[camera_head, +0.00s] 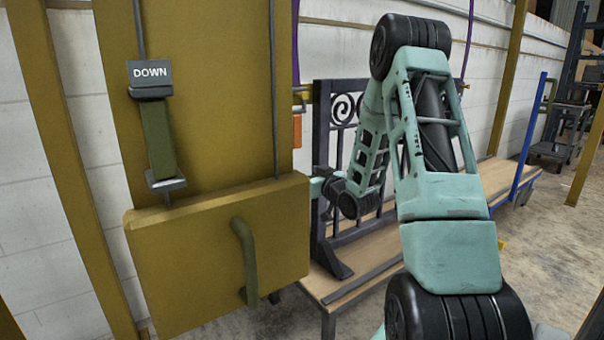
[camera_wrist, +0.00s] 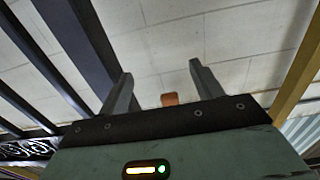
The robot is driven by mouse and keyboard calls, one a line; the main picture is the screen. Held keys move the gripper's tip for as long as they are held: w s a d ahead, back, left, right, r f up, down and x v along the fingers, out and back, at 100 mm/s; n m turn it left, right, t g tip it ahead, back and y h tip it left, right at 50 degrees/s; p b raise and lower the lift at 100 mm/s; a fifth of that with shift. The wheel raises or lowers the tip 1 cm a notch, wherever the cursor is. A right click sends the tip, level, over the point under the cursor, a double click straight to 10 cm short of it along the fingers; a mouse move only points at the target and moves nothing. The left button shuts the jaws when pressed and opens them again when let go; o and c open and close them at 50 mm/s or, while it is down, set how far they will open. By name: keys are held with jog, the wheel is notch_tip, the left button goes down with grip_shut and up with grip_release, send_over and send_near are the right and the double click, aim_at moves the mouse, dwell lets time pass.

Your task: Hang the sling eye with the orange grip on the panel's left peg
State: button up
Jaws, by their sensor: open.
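An orange grip (camera_head: 297,130) shows at the right edge of the tall yellow plate, which hides part of it. A purple sling strap (camera_head: 295,40) comes down above it to a yellowish fitting (camera_head: 302,93). In the wrist view, an orange piece (camera_wrist: 170,99) shows beyond the gripper's base, between the fingers in the picture. My gripper (camera_wrist: 160,68) is open, and nothing is seen clamped in it. In the head view the fingers are hidden behind the yellow box. The dark scroll gate panel (camera_head: 321,125) stands behind my arm. I cannot make out its left peg.
A yellow box (camera_head: 218,262) with a bent handle and a DOWN sign (camera_head: 150,72) fill the near left. A second purple strap (camera_head: 468,40) hangs at right. A wooden bench (camera_head: 340,285) stands under the gate.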

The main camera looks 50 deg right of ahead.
jog(key=v, duration=0.6)
jog(key=shift+s+b, duration=0.35)
dwell(1.5)
